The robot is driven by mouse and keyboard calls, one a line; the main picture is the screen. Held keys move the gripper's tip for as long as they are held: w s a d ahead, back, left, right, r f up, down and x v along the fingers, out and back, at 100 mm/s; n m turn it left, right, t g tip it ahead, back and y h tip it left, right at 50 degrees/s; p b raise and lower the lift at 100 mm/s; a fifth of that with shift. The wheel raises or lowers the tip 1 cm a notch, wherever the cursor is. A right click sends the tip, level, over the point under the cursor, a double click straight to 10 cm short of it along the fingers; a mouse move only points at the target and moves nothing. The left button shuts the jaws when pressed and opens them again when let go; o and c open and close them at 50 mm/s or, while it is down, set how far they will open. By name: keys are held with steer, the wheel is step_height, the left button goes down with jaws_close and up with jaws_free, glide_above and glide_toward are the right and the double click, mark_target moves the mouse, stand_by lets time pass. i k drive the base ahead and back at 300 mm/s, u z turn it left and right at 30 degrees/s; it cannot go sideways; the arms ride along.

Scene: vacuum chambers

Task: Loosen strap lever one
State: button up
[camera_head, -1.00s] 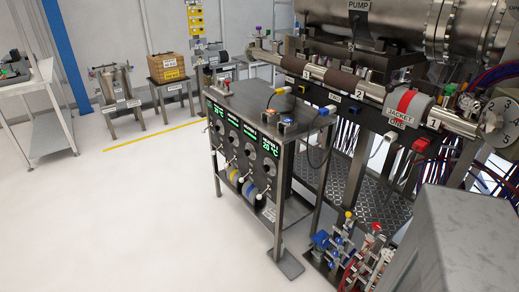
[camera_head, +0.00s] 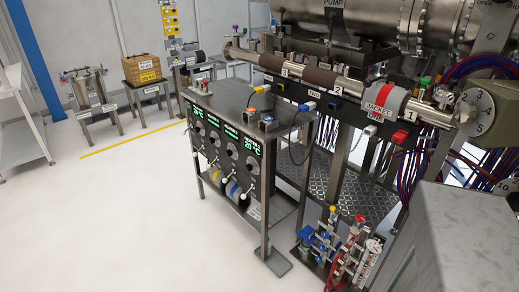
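A long metal tube runs across the upper right, with sections labelled 1, 2 and 3. Near its right end a grey jacket (camera_head: 398,101) with a red strap (camera_head: 386,96) wraps around the tube, beside the number 1. A tag reading "JACKET ONE" (camera_head: 377,112) hangs below it. I cannot make out a strap lever on it at this size. Brown wraps sit farther left, near number 2 (camera_head: 339,89) and number 3 (camera_head: 286,71). My gripper is not in view.
A metal cabinet (camera_head: 231,140) with green displays and dials stands in the middle. Valves and fittings (camera_head: 335,245) sit low before the frame. A numbered dial (camera_head: 478,112) is at the right. A grey block fills the lower right corner. The floor at left is clear.

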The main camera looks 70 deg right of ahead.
mark_target(368, 83)
steer(key=u, duration=0.75)
steer(key=k, duration=0.15)
steer(key=z, duration=3.05)
steer(key=k, duration=0.95)
steer(key=u, duration=0.15)
steer(key=i, duration=0.55)
